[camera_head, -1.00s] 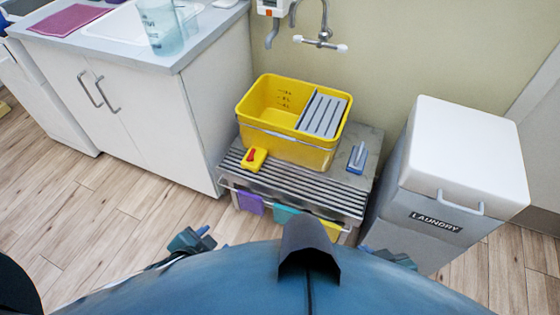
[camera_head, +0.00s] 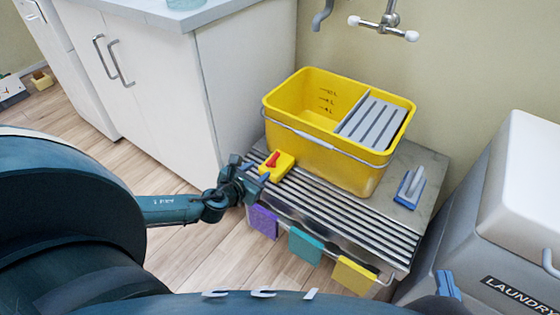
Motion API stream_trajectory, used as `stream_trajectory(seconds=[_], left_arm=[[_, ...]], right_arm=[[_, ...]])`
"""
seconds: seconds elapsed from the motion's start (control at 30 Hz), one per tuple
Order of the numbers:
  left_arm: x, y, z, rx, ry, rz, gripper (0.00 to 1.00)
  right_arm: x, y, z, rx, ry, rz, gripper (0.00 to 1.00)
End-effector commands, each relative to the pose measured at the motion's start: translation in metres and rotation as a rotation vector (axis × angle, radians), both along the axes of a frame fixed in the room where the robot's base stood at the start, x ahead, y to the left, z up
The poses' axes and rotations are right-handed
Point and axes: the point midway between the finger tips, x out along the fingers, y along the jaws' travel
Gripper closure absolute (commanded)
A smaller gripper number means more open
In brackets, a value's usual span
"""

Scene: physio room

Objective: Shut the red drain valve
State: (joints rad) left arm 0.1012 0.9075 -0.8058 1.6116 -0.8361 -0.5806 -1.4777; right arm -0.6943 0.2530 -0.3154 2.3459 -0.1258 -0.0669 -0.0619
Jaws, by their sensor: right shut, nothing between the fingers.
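The red drain valve (camera_head: 272,159) is a small red lever on a yellow block (camera_head: 280,169) at the front left of the yellow bucket (camera_head: 325,157). My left gripper (camera_head: 258,176) is right beside the block, at its left front side. I cannot tell whether it touches the block, nor whether its fingers are apart. My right gripper (camera_head: 447,286) shows only in part at the bottom right, in front of the laundry bin. It is shut and empty, well away from the valve.
The bucket stands on a slatted metal bench (camera_head: 345,215) with purple, teal and yellow cloths (camera_head: 305,245) along its front. A blue-and-grey scrubber (camera_head: 409,188) lies on the right. A white cabinet (camera_head: 165,85) and a laundry bin (camera_head: 515,230) flank the bench.

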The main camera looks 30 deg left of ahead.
Motion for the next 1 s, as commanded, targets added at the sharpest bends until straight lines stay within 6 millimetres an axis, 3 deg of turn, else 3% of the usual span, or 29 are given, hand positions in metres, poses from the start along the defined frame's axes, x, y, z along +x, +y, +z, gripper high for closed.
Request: stream_trajectory(seconds=[0.3,0.5,0.7,1.0], left_arm=[[0.064,0.003,-0.028,-0.006,-0.004,0.004,0.6],[0.092,0.005,-0.04,-0.006,-0.001,0.002,0.6],[0.104,0.006,-0.043,-0.007,0.0,0.003,0.6],[0.105,0.006,-0.042,-0.008,0.0,0.002,0.62]], right_arm=[[-0.004,0.011,-0.004,0.019,-0.167,0.055,1.0],[-0.002,0.013,-0.003,0.059,-0.171,0.061,1.0],[-0.001,0.014,-0.001,0.078,-0.172,0.064,1.0],[-0.001,0.014,0.001,0.081,-0.171,0.064,1.0]])
